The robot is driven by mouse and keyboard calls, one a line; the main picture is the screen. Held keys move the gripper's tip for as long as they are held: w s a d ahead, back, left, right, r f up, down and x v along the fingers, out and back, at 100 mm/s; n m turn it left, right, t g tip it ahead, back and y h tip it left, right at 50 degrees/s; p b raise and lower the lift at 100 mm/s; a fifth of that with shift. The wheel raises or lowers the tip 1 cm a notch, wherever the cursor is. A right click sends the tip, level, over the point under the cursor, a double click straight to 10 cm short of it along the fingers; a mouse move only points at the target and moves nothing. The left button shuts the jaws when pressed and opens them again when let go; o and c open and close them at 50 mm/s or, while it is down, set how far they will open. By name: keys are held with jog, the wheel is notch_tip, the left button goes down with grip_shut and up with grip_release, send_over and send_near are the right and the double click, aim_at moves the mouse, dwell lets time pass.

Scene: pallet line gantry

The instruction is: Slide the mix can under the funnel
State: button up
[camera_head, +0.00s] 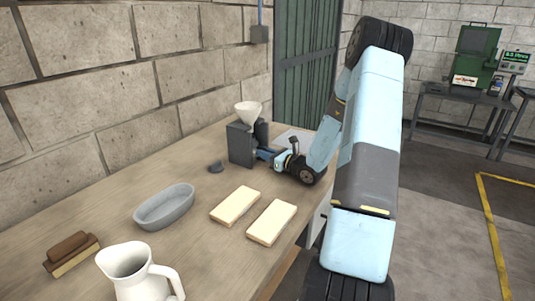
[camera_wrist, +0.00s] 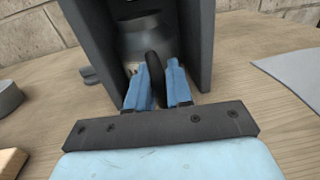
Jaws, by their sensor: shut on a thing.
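The white funnel (camera_head: 248,113) sits on top of a dark stand (camera_head: 241,145) near the wall in the head view. In the wrist view, the stand's two upright side panels (camera_wrist: 196,45) flank a dark grey can (camera_wrist: 145,42), which looks like the mix can. My gripper (camera_head: 264,154) reaches to the stand's open side. Its blue fingers (camera_wrist: 158,85) are shut on the can's black handle (camera_wrist: 154,70). The can looks upright between the panels. The funnel is out of the wrist view, so I cannot tell how well the can lines up beneath it.
A small dark disc (camera_head: 216,167) lies left of the stand, and a pale sheet (camera_head: 293,138) lies to its right. A grey oval dish (camera_head: 165,206), two pale blocks (camera_head: 235,205), a brown brush (camera_head: 71,252) and a white jug (camera_head: 137,273) stand nearer on the table.

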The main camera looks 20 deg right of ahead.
grip_shut()
jog(key=o, duration=0.7)
grip_release()
jog(key=shift+o, duration=0.2)
jog(key=v, duration=1.3)
jog(key=shift+s+d, duration=0.2)
jog(key=shift+s, duration=0.15)
